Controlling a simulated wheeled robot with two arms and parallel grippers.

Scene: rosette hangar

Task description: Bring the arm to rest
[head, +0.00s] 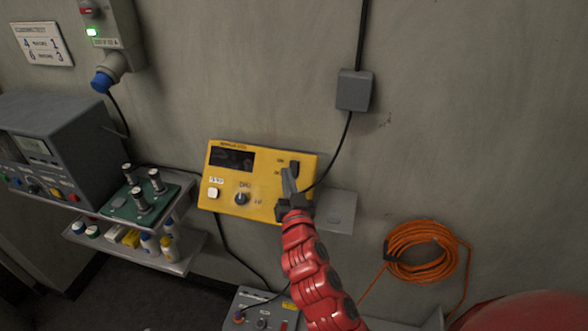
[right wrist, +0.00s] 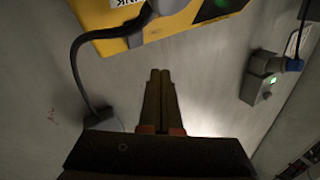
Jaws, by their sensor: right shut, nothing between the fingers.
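My right arm, red with a dark gripper (head: 289,180), reaches up from the bottom in the head view. The gripper is in front of the right part of a yellow control box (head: 227,189) on the wall. In the right wrist view the two fingers (right wrist: 160,82) are shut together with nothing between them, and the yellow box (right wrist: 160,25) is at the top edge. I cannot tell from these views whether the fingertips touch the box or the wall. My left gripper is not in view.
A grey shelf (head: 180,266) with bottles and a green board (head: 120,206) is at left, beside a grey instrument (head: 60,140). An orange cable coil (head: 405,272) hangs at right. A grey box (head: 262,308) is below. Bare wall (head: 480,120) fills the upper right.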

